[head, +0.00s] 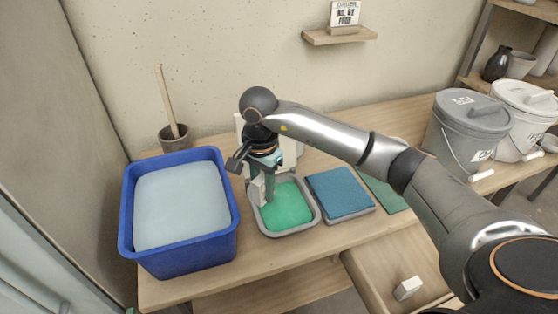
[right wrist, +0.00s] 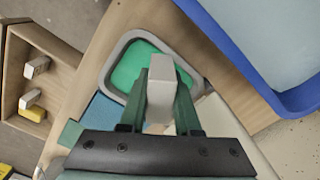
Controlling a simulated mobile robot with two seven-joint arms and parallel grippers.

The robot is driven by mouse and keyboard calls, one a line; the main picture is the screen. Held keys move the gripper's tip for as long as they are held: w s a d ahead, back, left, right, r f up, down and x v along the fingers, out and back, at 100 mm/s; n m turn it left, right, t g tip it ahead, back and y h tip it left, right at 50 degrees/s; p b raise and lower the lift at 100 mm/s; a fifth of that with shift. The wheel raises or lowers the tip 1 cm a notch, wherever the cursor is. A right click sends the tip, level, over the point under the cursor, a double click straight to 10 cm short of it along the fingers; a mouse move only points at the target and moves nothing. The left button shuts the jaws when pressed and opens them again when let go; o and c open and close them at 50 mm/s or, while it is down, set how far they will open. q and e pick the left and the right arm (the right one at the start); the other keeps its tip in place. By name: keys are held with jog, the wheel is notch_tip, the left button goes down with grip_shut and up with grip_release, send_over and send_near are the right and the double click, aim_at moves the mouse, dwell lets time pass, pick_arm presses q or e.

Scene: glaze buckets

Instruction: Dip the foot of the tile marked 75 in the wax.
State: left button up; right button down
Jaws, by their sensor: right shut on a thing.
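My right gripper (head: 264,177) points down over the grey tray and is shut on a pale grey tile. The tile (right wrist: 160,88) stands out between the two fingers in the right wrist view. No number on it can be read. The green wax (head: 287,206) fills the grey tray (head: 310,223); the wax also shows in the right wrist view (right wrist: 126,66). The tile's lower end overlaps the left part of the wax in the head view. I cannot tell whether it touches the wax. My left gripper is not in view.
A blue tub (head: 180,262) of pale liquid stands left of the tray, and a blue pad (head: 340,191) lies right of it. An open drawer (head: 375,275) holds small blocks (head: 408,288). A cup with a stick (head: 174,138) stands behind; lidded buckets (head: 465,130) stand right.

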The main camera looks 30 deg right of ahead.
jog(key=d+f+m, duration=0.1)
jog(key=d+m, duration=0.1)
jog(key=m, duration=0.1)
jog(key=d+f+m+p, duration=0.1)
jog(key=d+f+m, duration=0.1)
jog(key=m, duration=0.2)
jog(key=d+f+m, duration=0.1)
jog(key=m, duration=0.3)
jog(key=shift+w+d+f+p, duration=0.25)
jog(key=shift+w+d+p, duration=0.1)
jog(key=shift+w+d, duration=0.05)
jog(key=shift+r, duration=0.15)
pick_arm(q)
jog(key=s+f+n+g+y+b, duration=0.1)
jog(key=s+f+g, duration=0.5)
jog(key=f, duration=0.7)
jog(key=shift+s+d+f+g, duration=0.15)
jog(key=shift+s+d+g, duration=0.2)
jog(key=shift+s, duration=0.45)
pick_arm(e)
jog(key=shift+f, duration=0.9)
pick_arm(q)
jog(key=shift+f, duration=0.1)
pick_arm(e)
jog(key=shift+f, duration=0.1)
pick_arm(q)
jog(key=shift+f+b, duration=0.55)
jog(key=shift+b, duration=0.1)
pick_arm(e)
jog(key=shift+f, duration=0.75)
